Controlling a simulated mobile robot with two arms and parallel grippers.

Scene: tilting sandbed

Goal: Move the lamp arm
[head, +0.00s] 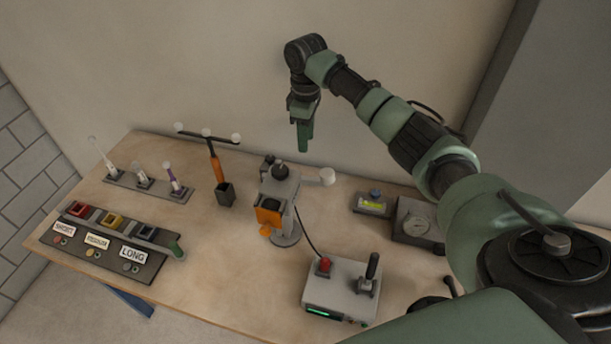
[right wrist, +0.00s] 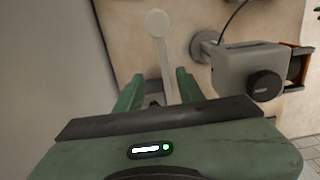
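A grey device (head: 280,188) with a black knob and an orange front part stands at the middle of the table. A pale arm ending in a round white disc (head: 327,176) sticks out from it to the right; I take this as the lamp arm. In the right wrist view the lamp arm (right wrist: 165,72) runs down from its disc, lined up between my fingers. My right gripper (head: 303,135) points down above and behind the device, apart from it in the head view. In the right wrist view the right gripper (right wrist: 159,90) is open. My left gripper is not in view.
A grey control box (head: 340,291) with a red button and a black lever stands in front. A gauge box (head: 413,221) is at right. An orange stand (head: 215,165) and a labelled panel (head: 110,242) are at left. A wall rises behind the table.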

